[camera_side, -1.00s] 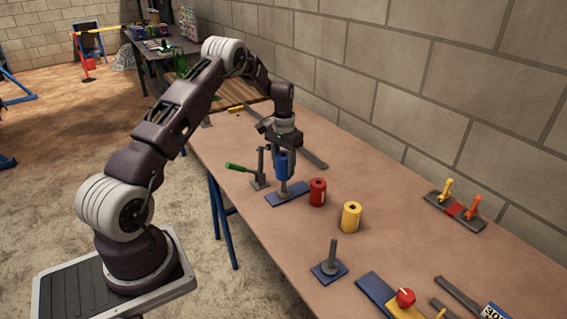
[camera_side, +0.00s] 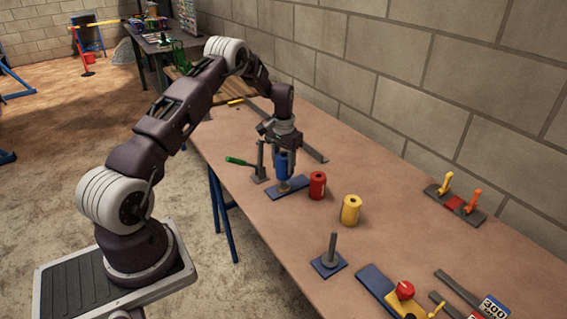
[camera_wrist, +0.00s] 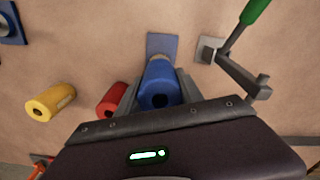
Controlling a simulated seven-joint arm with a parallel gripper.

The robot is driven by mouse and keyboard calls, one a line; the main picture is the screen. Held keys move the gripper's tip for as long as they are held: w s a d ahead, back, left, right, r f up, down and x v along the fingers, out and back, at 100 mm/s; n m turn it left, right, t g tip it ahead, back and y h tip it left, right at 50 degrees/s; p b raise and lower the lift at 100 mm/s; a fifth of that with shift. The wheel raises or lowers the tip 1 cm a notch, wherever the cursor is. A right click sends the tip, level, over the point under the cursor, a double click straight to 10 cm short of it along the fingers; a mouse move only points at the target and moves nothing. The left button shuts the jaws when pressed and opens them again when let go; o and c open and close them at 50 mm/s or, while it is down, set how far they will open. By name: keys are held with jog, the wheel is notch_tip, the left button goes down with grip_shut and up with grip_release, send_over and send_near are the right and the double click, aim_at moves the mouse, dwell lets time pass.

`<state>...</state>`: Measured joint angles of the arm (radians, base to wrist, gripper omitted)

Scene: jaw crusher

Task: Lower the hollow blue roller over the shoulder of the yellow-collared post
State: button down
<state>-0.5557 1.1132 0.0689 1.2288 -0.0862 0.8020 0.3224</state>
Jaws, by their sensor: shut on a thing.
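My gripper (camera_side: 283,150) is shut on the hollow blue roller (camera_side: 282,166) and holds it upright. In the wrist view, the blue roller (camera_wrist: 158,86) sits between the fingers of my gripper (camera_wrist: 157,98), its open bore facing the camera. The yellow collar (camera_side: 285,187) of the post shows just under the roller, on a blue base plate (camera_side: 301,183). The roller's lower end is over the post, close above the collar; I cannot tell whether they touch. The post's shaft is hidden. In the wrist view, part of the base plate (camera_wrist: 163,43) shows beyond the roller.
A red roller (camera_side: 317,185) stands close right of the base plate, with a yellow roller (camera_side: 350,210) beyond it. A green-handled lever (camera_side: 240,162) is close on the left. A bare grey post (camera_side: 332,249) stands nearer the camera.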

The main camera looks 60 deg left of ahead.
aim_at(284, 155)
jog(key=shift+f, duration=1.75)
jog(key=c, duration=0.7)
grip_release()
notch_tip(284, 155, up, 7)
jog(key=shift+r, duration=0.1)
jog(key=s+d+r+m+t, duration=0.1)
jog(key=s+d+r, duration=0.3)
jog(key=d+r, duration=0.65)
jog(key=s+d+r+m+t, duration=0.15)
jog(key=s+d+r, duration=0.4)
jog(key=r, duration=0.85)
jog(key=s+d+t, duration=0.1)
jog(key=s+d, duration=0.3)
jog(key=s, duration=0.3)
jog(key=s+d+r+m+t, duration=0.1)
jog(key=s+d, duration=0.3)
jog(key=s, duration=0.3)
jog(key=s+d+r+t, duration=0.1)
jog(key=s+d, duration=0.4)
jog(key=s, duration=0.2)
jog(key=shift+d, duration=0.1)
